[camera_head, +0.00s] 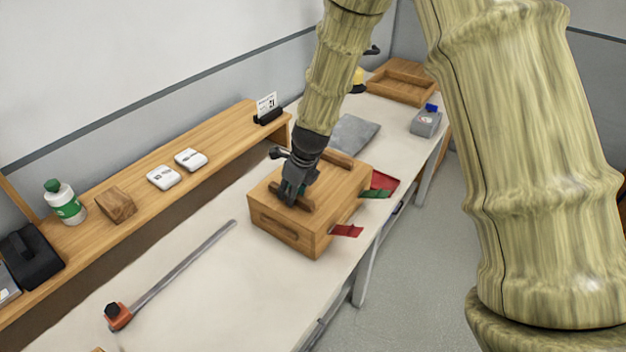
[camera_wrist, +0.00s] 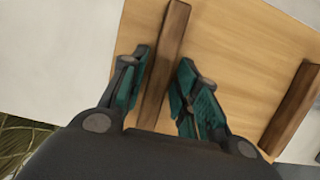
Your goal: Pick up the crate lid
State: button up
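The crate (camera_head: 287,233) is a wooden box in the middle of the white table. Its lid (camera_head: 338,181) lies on top, a light wood panel with two dark wooden bars. In the wrist view the lid (camera_wrist: 235,62) fills most of the upper picture, with one bar (camera_wrist: 166,65) between my fingers and the other bar (camera_wrist: 293,108) at the right. My gripper (camera_head: 291,197) is over the nearer bar, pointing down. In the wrist view my gripper (camera_wrist: 163,85) is open, its green-padded fingers on either side of the bar, with a visible gap on the right side.
Red and green strips (camera_head: 347,231) stick out from the crate's right side. A bar clamp (camera_head: 170,277) lies at the front left. A grey cloth (camera_head: 353,134), a grey box (camera_head: 425,122) and a wooden tray (camera_head: 402,83) are behind. A shelf (camera_head: 140,205) runs along the wall.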

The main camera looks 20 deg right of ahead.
grip_shut()
jog(key=shift+r, duration=0.15)
